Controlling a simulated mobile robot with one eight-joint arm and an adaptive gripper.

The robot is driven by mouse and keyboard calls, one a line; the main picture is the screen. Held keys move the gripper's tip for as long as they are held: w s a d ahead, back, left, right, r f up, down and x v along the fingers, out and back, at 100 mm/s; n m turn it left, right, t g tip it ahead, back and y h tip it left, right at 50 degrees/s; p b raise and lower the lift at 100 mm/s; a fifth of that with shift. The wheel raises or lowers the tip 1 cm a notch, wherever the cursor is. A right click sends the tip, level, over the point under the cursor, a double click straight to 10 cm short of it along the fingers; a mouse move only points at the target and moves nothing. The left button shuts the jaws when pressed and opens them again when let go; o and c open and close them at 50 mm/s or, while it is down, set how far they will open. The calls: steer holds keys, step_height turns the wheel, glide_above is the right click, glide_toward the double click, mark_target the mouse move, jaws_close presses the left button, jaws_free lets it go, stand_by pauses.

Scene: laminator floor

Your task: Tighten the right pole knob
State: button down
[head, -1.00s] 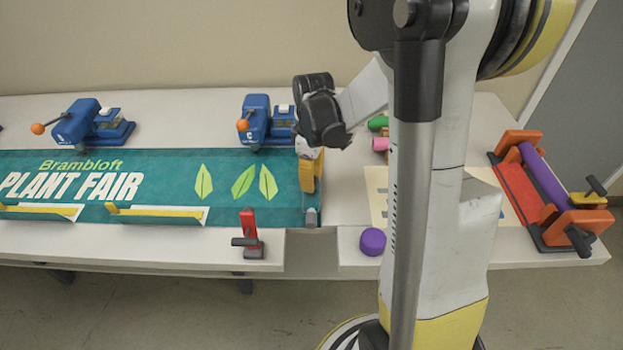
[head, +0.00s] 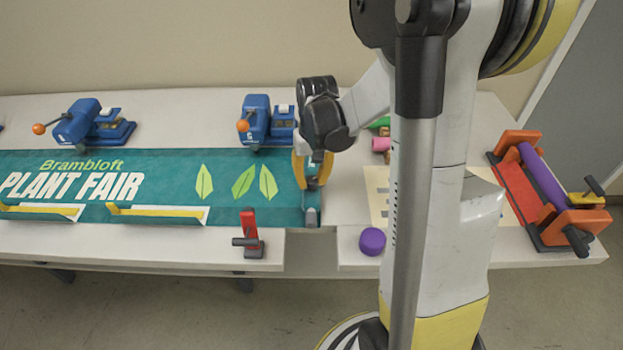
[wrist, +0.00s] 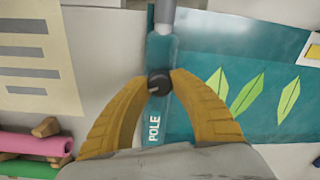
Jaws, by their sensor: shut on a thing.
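The right pole knob (wrist: 159,83) is small, round and dark. It sits on a teal pole piece (wrist: 159,55) marked "POLE", across the right end of the green banner (head: 150,190). My gripper (wrist: 159,79) has yellow fingers and is shut on the knob, one fingertip on each side. In the head view my gripper (head: 313,178) points down over the banner's right end; the knob cannot be made out there. The lower end of the pole piece (head: 312,217) shows near the table's front edge.
Blue clamps (head: 262,122) with orange balls stand behind the banner. A red-handled tool (head: 249,236) and a purple round piece (head: 372,241) are at the front edge, either side of a notch. An orange roller stand (head: 545,190) is at right. Pink and green rolls (wrist: 35,145) lie nearby.

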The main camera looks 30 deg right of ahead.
mark_target(313, 180)
steer(key=m, duration=0.4)
steer(key=shift+m, duration=0.4)
stand_by(0.4)
steer(key=c, duration=1.1)
jaws_free()
steer(key=shift+o, duration=0.2)
step_height(313, 180, up, 12)
steer(key=shift+s+d, duration=0.2)
steer(key=shift+a, duration=0.1)
